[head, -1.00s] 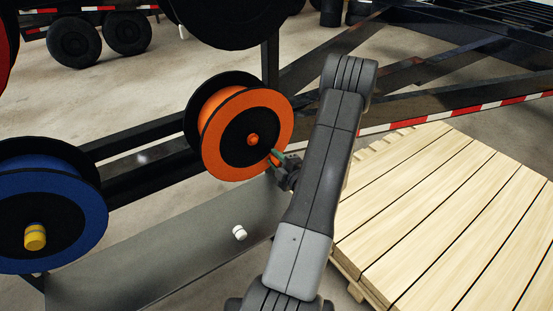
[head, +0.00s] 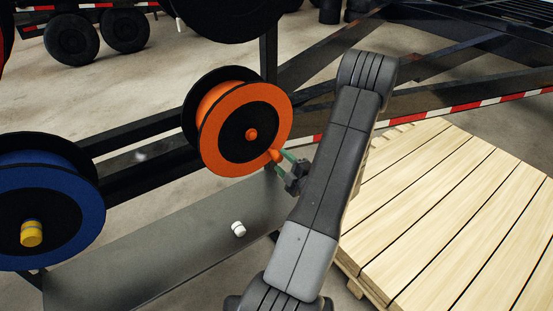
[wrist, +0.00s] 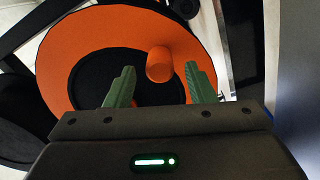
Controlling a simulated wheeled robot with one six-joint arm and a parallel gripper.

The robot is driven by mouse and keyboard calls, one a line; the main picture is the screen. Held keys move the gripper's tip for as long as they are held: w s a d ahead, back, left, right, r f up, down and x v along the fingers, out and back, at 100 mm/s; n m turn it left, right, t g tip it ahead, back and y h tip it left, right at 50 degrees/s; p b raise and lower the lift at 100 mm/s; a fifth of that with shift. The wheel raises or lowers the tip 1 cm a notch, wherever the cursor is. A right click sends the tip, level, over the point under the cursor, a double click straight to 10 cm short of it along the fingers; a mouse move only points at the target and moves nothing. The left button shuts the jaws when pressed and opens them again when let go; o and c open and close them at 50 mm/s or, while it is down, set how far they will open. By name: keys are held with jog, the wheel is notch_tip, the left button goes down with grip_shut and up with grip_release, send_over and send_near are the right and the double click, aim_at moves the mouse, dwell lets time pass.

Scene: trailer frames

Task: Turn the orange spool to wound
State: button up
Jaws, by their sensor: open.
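The orange spool (head: 233,103) is mounted on the dark rack in the middle of the head view, with a black hub and a small orange centre knob (head: 251,134). Its orange crank handle (head: 275,155) sticks out at the lower right of the face. My gripper (head: 285,160) is at that handle, coming from the right. In the wrist view the spool face (wrist: 75,60) fills the upper part, and the orange handle (wrist: 159,64) stands between and just beyond the tips of the two green fingers (wrist: 160,85). The fingers are apart, with gaps on both sides of the handle.
A blue spool (head: 75,170) with a yellow handle (head: 32,233) is at the left. A grey shelf (head: 150,255) below carries a small white item (head: 239,229). Stacked planks (head: 450,210) lie at the right. Black beams (head: 150,150) run behind the spools.

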aim_at(275, 155)
jog(key=b+v, duration=0.1)
jog(key=v, duration=0.8)
jog(key=shift+w+a, duration=0.1)
jog(key=p+x, duration=0.2)
jog(key=x, duration=1.1)
jog(key=shift+w+a, duration=0.2)
jog(key=shift+w, duration=0.1)
jog(key=shift+d, duration=0.1)
